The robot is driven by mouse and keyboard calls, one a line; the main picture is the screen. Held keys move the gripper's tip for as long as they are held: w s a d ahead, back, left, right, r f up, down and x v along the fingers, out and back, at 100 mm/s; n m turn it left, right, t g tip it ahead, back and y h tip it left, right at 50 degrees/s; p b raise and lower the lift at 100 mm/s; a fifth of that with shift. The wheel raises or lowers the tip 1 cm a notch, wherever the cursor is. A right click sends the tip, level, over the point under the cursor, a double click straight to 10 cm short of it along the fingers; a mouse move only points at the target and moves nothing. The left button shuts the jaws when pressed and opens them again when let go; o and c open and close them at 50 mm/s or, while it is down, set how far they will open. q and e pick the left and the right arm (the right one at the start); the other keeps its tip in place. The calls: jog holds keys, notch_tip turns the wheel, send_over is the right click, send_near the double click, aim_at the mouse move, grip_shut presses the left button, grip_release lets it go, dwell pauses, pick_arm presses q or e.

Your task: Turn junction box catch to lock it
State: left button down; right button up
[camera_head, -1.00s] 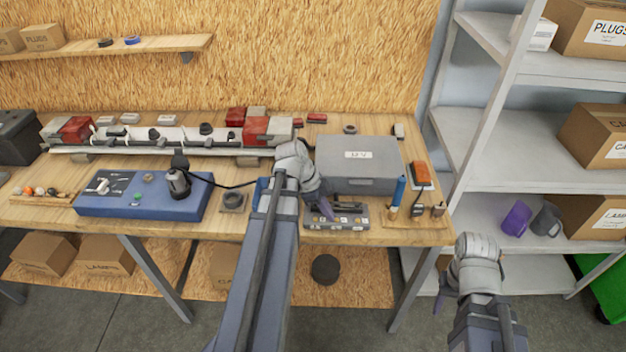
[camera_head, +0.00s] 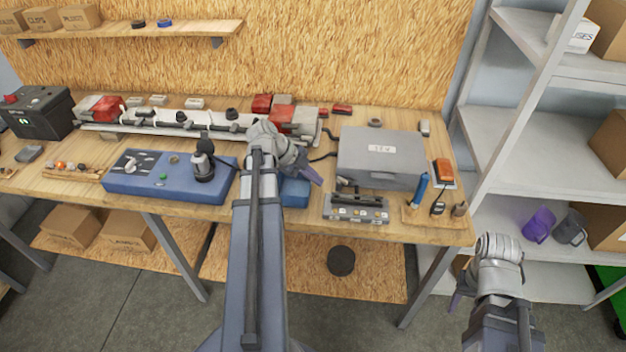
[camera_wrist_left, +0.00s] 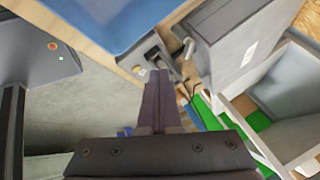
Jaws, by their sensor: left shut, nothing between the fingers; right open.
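The grey junction box (camera_head: 381,155) with a white label stands lid down on the right of the workbench. Its front shows a small pale knob-like part in the left wrist view (camera_wrist_left: 185,48), possibly the catch; I cannot tell its turned position. My left gripper (camera_head: 316,180) is shut and empty, just left of the box's front-left corner and above the bench. Its closed fingers fill the middle of the left wrist view (camera_wrist_left: 159,82), pointing toward the bench edge. My right gripper (camera_head: 456,303) is open and empty, low in front of the shelf, away from the bench.
A grey block with terminals (camera_head: 356,208) lies in front of the box. A blue block (camera_head: 294,193) sits beneath my left gripper. A tool tray (camera_head: 425,214) is at the right edge. A blue panel (camera_head: 150,185) and a long rail (camera_head: 165,130) occupy the left.

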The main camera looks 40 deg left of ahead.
aim_at(342, 180)
pick_arm(q)
jog(key=b+x, duration=0.4)
jog(key=x, duration=0.2)
jog(key=shift+f, duration=0.3)
jog(key=shift+w+r, duration=0.2)
jog(key=shift+w, duration=0.4)
jog(key=shift+w+r, duration=0.25)
jog(key=shift+w, duration=0.65)
jog(key=shift+w+d+f, duration=0.1)
jog(key=shift+w+f, duration=0.05)
jog(key=shift+w, duration=0.45)
jog(key=shift+s, duration=0.15)
